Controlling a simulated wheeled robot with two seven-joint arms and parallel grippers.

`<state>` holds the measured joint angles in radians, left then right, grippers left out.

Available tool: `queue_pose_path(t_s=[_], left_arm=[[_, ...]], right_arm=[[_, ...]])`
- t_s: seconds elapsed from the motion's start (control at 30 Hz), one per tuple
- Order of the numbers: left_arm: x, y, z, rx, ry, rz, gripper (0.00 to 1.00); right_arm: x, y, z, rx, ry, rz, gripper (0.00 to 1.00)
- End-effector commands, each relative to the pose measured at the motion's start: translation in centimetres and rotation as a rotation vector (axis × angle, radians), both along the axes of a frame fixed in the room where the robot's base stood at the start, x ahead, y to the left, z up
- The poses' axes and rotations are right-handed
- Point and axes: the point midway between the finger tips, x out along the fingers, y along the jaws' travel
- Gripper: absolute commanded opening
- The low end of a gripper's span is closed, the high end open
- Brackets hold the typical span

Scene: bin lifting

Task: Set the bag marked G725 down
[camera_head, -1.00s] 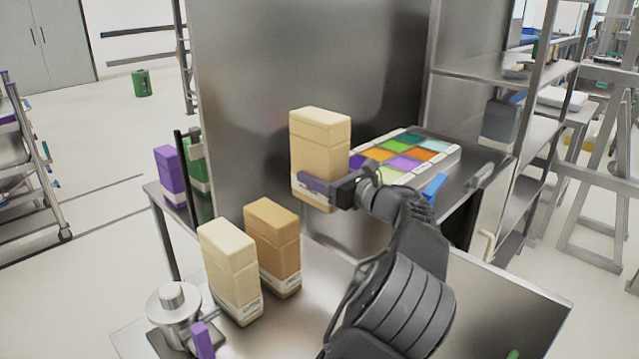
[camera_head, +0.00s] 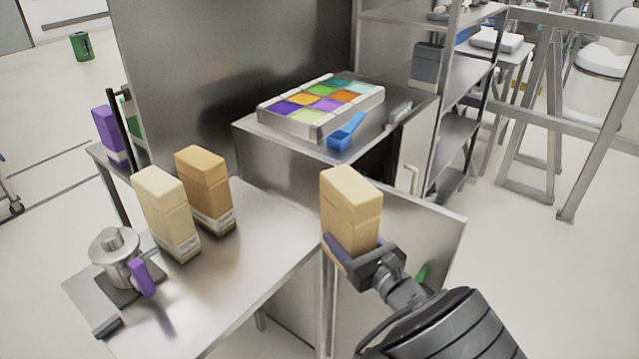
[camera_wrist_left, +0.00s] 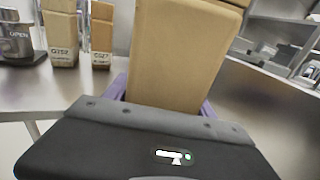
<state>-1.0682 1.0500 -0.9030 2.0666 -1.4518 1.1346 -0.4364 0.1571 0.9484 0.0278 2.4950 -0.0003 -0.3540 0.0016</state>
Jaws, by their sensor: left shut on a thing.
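My left gripper (camera_head: 350,250) is shut on a tan paper bag (camera_head: 351,207), held upright with purple-edged fingers around its lower part. The bag also shows in the left wrist view (camera_wrist_left: 180,55), filling the upper middle. No marking on it is readable. In the head view it appears just beyond the right edge of the steel table (camera_head: 262,240); whether it is over the table I cannot tell. A pale bag (camera_head: 166,213) and a browner bag (camera_head: 205,188) stand upright on the table. In the wrist view their labels seem to read G152 (camera_wrist_left: 62,52) and G527 or similar (camera_wrist_left: 101,58).
A steel pot-like device (camera_head: 115,255) stands on the table's left. A tray of coloured compartments (camera_head: 320,105) and a blue scoop (camera_head: 346,132) rest on a counter behind. A purple bag (camera_head: 107,132) stands far left. The table's middle and right are clear.

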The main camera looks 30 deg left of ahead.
Motion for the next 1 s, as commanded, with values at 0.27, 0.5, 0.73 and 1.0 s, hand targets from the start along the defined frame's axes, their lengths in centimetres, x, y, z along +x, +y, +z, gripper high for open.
queue_pose_path(t_s=[0.27,0.5,0.73,1.0], left_arm=[[-4.5,-7.1,-8.9,0.022,0.000,-0.154,0.07],[-5.6,-8.6,-13.6,0.019,-0.005,-0.185,0.07],[-5.7,-8.8,-14.3,0.017,-0.005,-0.188,0.07],[-5.7,-8.8,-14.2,0.017,-0.005,-0.188,0.07]], right_arm=[[0.1,0.0,-2.8,0.000,-0.002,-0.001,0.85],[0.1,0.0,-6.0,0.000,-0.005,-0.001,0.85],[0.2,0.0,-6.3,0.001,-0.006,-0.001,0.85],[0.2,0.0,-6.3,0.001,-0.006,-0.001,0.80]])
